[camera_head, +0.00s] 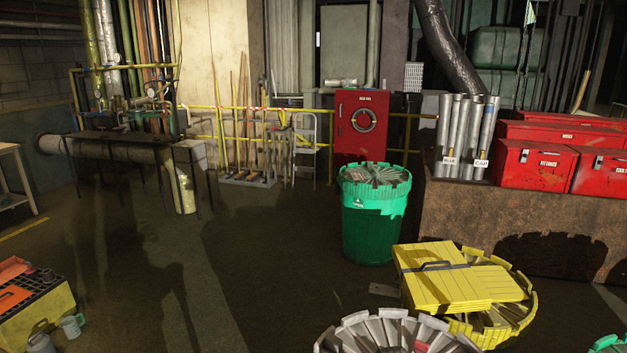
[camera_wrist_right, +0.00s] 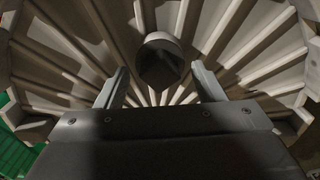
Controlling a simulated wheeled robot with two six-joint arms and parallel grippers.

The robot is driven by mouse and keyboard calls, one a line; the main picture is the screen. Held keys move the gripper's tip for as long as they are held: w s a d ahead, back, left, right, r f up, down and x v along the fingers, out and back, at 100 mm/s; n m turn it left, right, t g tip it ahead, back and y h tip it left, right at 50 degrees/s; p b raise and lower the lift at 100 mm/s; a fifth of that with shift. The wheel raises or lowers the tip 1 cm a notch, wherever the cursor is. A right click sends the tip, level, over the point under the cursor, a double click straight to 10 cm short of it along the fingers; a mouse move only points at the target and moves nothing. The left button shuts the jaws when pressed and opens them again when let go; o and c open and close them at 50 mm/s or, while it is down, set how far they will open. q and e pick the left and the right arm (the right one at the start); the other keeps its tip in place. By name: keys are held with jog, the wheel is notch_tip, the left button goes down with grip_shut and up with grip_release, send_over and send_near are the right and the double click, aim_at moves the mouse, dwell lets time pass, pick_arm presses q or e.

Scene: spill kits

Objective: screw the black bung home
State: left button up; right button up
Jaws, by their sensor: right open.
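In the right wrist view, the black bung (camera_wrist_right: 160,60) is a dark, rounded shape at the hub of a pale ribbed drum lid (camera_wrist_right: 75,30). My right gripper (camera_wrist_right: 160,84) is open, with one finger on each side in the picture, just below the bung. A gap shows between the bung and each finger. I cannot tell how deep the bung sits or whether it is tilted. The bung's threads and the hole are hidden. In the head view, a grey-white ribbed drum top (camera_head: 350,338) is cut off by the bottom edge. Neither gripper shows in the head view.
A green drum (camera_head: 374,225) stands behind. A yellow drum (camera_head: 525,310) bears stacked yellow panels (camera_head: 455,275). Red boxes (camera_head: 535,165) and grey tubes (camera_head: 465,130) stand on a rusty bench (camera_head: 480,215) at right. A yellow crate (camera_head: 40,315) is at lower left. The middle floor is open.

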jog(key=shift+r+p, duration=3.35)
jog(key=shift+r, duration=0.2)
jog(key=shift+f, duration=0.1)
